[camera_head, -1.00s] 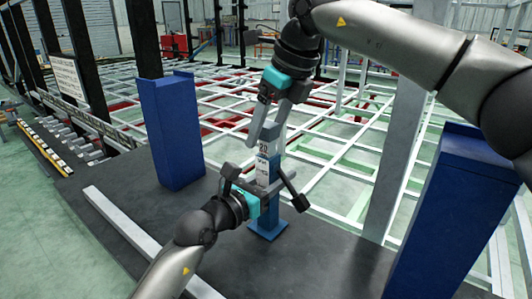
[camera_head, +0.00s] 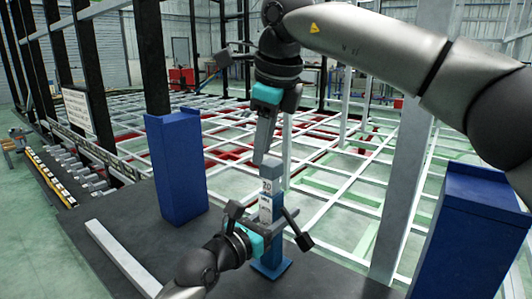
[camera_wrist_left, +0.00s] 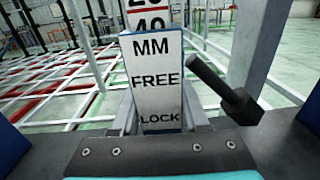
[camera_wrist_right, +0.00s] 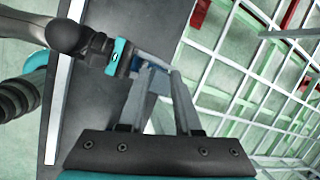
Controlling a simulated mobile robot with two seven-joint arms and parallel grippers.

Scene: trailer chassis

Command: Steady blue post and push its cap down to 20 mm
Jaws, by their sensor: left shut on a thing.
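The blue post (camera_head: 270,266) stands upright on the dark deck, with a white label (camera_head: 266,208) on its upper part. The label fills the left wrist view (camera_wrist_left: 155,80), reading MM, FREE and LOCK, with 20 and 40 above. My left gripper (camera_head: 268,236) is shut around the post below its middle. The grey-blue cap (camera_head: 272,168) is at the post's top. My right gripper (camera_head: 264,157) points down just above and beside the cap; whether it touches cannot be told. Its fingers (camera_wrist_right: 162,72) show a gap in the right wrist view.
A blue pillar (camera_head: 178,170) stands to the left and another (camera_head: 470,235) at the right front. A tall grey upright (camera_head: 402,190) rises right of the post. A pale bar (camera_head: 120,255) lies on the deck. White frame rails (camera_head: 345,165) spread behind.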

